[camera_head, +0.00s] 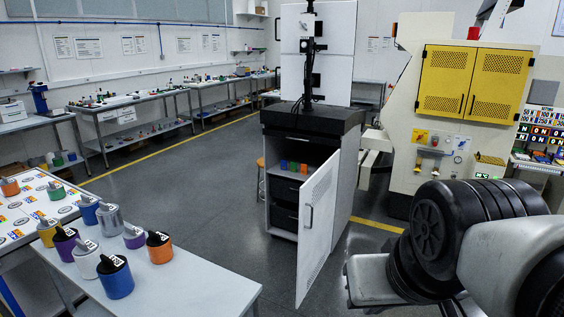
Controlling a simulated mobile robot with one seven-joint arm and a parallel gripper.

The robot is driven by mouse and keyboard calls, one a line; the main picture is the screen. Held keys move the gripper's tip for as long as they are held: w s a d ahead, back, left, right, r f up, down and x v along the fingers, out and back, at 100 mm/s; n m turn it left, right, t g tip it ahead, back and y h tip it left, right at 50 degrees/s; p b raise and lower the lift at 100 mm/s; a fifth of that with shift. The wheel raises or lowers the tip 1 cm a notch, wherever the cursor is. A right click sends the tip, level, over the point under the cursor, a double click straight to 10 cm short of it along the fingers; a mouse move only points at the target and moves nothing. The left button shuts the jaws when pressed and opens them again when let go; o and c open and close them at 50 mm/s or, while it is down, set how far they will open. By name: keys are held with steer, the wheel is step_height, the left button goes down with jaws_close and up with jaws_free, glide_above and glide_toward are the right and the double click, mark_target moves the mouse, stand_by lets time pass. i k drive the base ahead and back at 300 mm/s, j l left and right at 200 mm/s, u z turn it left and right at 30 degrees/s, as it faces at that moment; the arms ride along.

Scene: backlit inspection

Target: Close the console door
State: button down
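The console (285,222) stands in the middle of the camera_head view, a white cabinet with a black top. Its white door (322,230) is hinged on the right side of the front and swung wide open towards me. A dark upright handle (308,217) sits on the door's left part, and a perforated panel shows beside it. Inside the open console, small coloured blocks (293,167) stand on a shelf above dark drawers or bins (284,216). My arm's links fill the lower right, to the right of the door. My gripper is not in view.
A white table (190,290) with several coloured canisters stands at the lower left. Workbenches (130,103) line the back left wall. A cream machine with yellow doors (473,83) stands at the right. A stool (260,165) is left of the console. Grey floor (205,190) left of the console is clear.

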mark_target(316, 207)
steer(key=i+l, duration=0.15)
steer(key=l, duration=0.15)
steer(key=i+l, duration=0.15)
steer(key=l, duration=0.15)
steer(key=i+l, duration=0.15)
steer(key=i+j+z, duration=0.15)
steer(key=i, duration=0.35)
steer(key=i+j+z, duration=0.15)
steer(key=i, duration=0.35)
